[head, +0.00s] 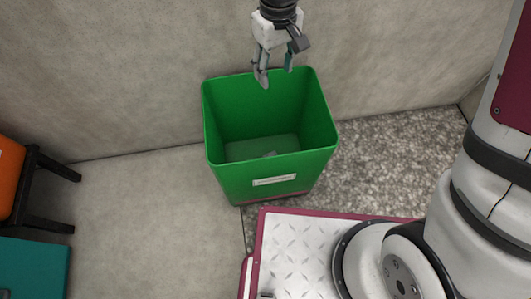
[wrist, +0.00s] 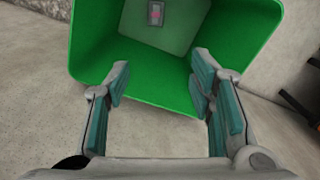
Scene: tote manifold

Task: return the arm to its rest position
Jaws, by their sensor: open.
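My gripper (head: 273,74) is open and empty. In the head view it hangs fingers down over the back rim of a green tote (head: 322,120). In the wrist view the two teal-padded fingers of my gripper (wrist: 160,85) stand wide apart, with the wall of the green tote (wrist: 170,68) beyond them. A small grey item (head: 269,155) lies on the tote's floor. In the wrist view this item (wrist: 156,12) shows a pinkish mark. My arm's base and lower links show at the lower right of the head view.
A grey wall (head: 130,70) stands behind the tote. An orange item (head: 10,175) on a black frame (head: 45,165) and a teal box (head: 35,268) are at the left. Bare floor (head: 150,220) lies between them and the tote. My metal deck is in front of the tote.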

